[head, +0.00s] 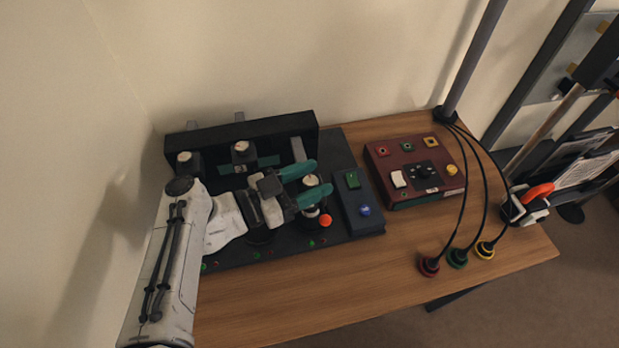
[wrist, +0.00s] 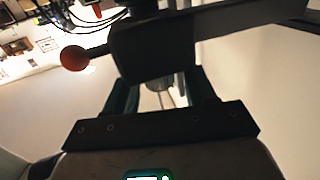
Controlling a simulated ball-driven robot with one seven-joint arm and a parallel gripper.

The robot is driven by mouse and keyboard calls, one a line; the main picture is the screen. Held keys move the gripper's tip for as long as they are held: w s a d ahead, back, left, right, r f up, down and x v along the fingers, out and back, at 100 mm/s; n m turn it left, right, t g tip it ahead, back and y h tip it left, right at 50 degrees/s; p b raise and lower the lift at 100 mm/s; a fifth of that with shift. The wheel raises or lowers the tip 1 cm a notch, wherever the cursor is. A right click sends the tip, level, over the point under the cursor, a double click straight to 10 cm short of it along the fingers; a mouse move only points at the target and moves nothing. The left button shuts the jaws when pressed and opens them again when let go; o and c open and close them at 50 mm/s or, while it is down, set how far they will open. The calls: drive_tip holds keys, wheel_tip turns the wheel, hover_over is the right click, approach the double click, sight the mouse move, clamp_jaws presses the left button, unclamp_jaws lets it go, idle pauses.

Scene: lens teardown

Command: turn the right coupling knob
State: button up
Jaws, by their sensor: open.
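The right coupling knob (head: 311,181) is a dark knob with a pale round top at the right end of the dark apparatus (head: 340,148). My gripper (head: 319,178) has two teal fingers. They are open, one on the far side and one on the near side of the knob, with its pale top showing between them. I cannot tell whether either finger touches it. In the wrist view, the teal fingers (wrist: 162,88) stand apart and a dark block hides their tips. The knob cannot be made out there.
An orange-red ball (head: 326,221) sits close below the near finger; it also shows in the wrist view (wrist: 75,58). Two similar pale-topped knobs stand at left (head: 184,157) and middle (head: 241,147). A maroon box (head: 407,200) stands to the right. The front table strip (head: 330,285) is clear.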

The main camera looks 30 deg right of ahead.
drive_tip(key=a+b, duration=0.2)
drive_tip(key=a, duration=0.8)
drive_tip(key=shift+w+a, duration=0.4)
